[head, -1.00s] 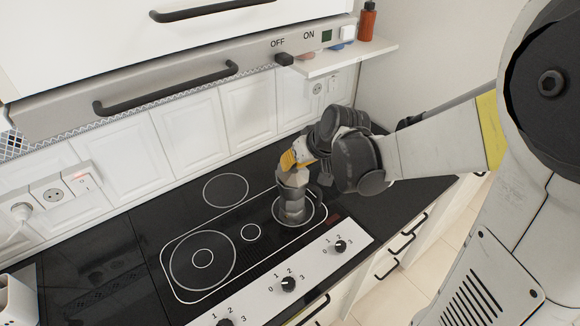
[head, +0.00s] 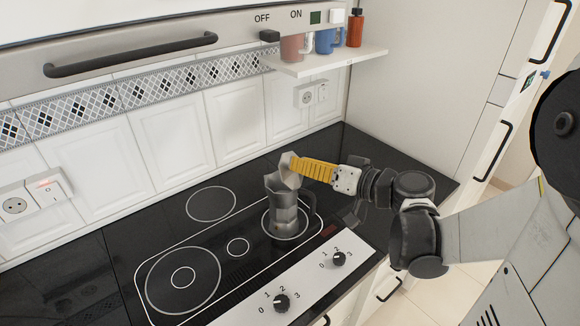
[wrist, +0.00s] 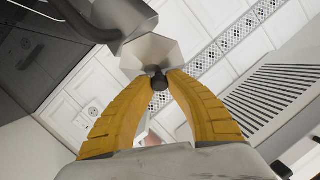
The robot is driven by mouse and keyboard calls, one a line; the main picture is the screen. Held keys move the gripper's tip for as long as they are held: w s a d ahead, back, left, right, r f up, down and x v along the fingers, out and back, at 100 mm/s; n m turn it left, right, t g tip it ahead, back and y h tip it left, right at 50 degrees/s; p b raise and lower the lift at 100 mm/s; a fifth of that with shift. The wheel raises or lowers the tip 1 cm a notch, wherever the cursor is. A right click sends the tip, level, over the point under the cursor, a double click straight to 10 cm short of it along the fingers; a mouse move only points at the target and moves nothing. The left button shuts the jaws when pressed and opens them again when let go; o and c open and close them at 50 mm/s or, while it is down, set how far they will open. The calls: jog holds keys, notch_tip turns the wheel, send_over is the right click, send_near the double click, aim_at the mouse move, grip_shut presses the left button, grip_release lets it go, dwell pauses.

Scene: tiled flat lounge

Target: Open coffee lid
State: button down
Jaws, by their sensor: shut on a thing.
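A grey metal coffee pot (head: 283,214) stands upright on the far right ring of the black hob. Its lid (head: 287,172) is swung up and tilted away from the rim, so the top of the pot stands open. My gripper (head: 296,165) reaches in from the right, its yellow fingers level with the raised lid. In the wrist view my gripper (wrist: 160,77) has both yellow fingertips closed on the small dark knob (wrist: 158,82) of the faceted lid (wrist: 150,53). Part of the pot (wrist: 118,15) shows above it. The pot's inside is hidden.
The black hob (head: 215,265) is otherwise clear. Its knob panel (head: 300,283) runs along the front edge. A shelf (head: 335,62) with cups and a red bottle (head: 355,27) hangs above, behind the pot. The tiled wall closes the back.

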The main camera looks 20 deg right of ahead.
jog(key=shift+s+d+t+b, duration=0.1)
jog(key=shift+s+t+b, duration=0.05)
jog(key=shift+t+b, duration=0.25)
jog(key=c, duration=1.3)
grip_release()
jog(key=v, duration=1.2)
jog(key=shift+d+f, duration=0.1)
jog(key=shift+d, duration=0.1)
